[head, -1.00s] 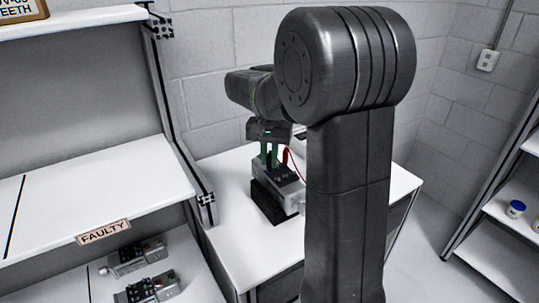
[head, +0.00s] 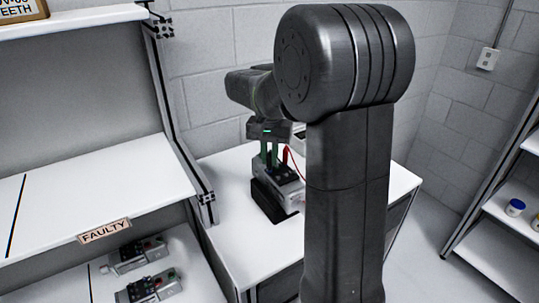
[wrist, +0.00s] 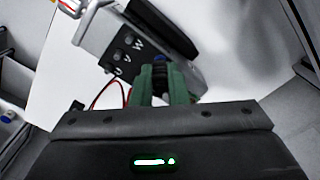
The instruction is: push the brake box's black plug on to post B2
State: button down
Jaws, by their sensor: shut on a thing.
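My gripper (head: 270,157) points down over a grey servo unit (head: 290,186) on the white bench. In the wrist view its green fingers (wrist: 160,84) are shut on a dark plug (wrist: 160,67), which sits between them at the unit's near end. The wrist view also shows the unit's posts marked U, V and W (wrist: 125,55) to the left of the fingers. The fingers hide post B2, so I cannot tell whether the plug is on it. A red lead (head: 291,152) rises beside the fingers. The brake box is not clearly seen, with my arm in front.
The unit rests in a black cradle (head: 266,203) on the white bench (head: 235,240). A shelf labelled FAULTY (head: 104,231) at left holds other units (head: 137,254). A shelf at right holds a small jar (head: 515,207). Bare bench lies left of the cradle.

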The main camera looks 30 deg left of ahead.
jog(key=shift+f, duration=0.15)
dwell(0.8)
jog(key=c, duration=1.3)
grip_release()
jog(key=shift+c, duration=0.2)
notch_tip(320, 180, up, 7)
jog(key=p, duration=0.6)
jog(key=shift+p, duration=0.3)
jog(key=shift+f+b, duration=3.15)
jog(key=shift+f, duration=0.3)
jog(key=shift+r, duration=0.1)
